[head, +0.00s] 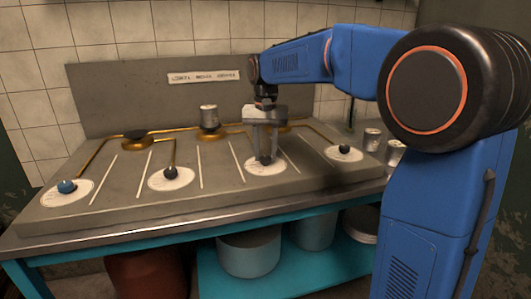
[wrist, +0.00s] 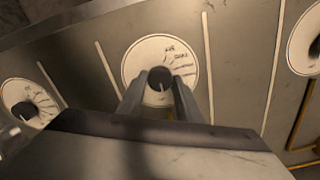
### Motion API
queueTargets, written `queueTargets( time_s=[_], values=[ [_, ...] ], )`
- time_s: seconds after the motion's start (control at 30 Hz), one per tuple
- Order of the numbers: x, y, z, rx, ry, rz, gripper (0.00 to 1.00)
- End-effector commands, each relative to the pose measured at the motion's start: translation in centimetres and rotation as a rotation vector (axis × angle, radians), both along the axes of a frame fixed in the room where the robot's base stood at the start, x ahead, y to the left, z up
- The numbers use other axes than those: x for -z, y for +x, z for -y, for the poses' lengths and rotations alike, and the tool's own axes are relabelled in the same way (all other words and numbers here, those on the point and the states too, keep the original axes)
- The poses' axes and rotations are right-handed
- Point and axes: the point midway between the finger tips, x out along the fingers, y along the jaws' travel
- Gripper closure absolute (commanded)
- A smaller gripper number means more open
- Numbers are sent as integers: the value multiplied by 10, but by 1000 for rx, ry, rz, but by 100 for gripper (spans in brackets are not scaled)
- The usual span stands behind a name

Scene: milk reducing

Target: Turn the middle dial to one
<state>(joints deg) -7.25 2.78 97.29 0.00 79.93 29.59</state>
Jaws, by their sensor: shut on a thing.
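The middle of the three black-knobbed dials has a white round face (head: 252,168) with a dark knob (head: 265,160) at its centre. In the wrist view the same dial face (wrist: 135,67) carries dark lettering on its upper right. My gripper (head: 264,154) points down over this dial, with its two grey fingers on either side of the knob (wrist: 160,76) and shut on it. A small pale mark shows on the knob's lower side in the wrist view. The lettering is too small to read surely.
Other dials stand on the sloped grey panel (head: 100,205): a black-knobbed one (head: 158,183) to the left, another (head: 335,155) to the right, and a blue-knobbed one (head: 66,186) at far left. A can (head: 209,117) stands on a burner behind. More cans (head: 372,139) stand at right.

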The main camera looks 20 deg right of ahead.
Motion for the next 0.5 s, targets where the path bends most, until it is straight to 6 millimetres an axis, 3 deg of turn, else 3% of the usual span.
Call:
queueTargets(
  time_s=[0.5],
  values=[
    [0,0,0,-366,0,0,90]
  ],
)
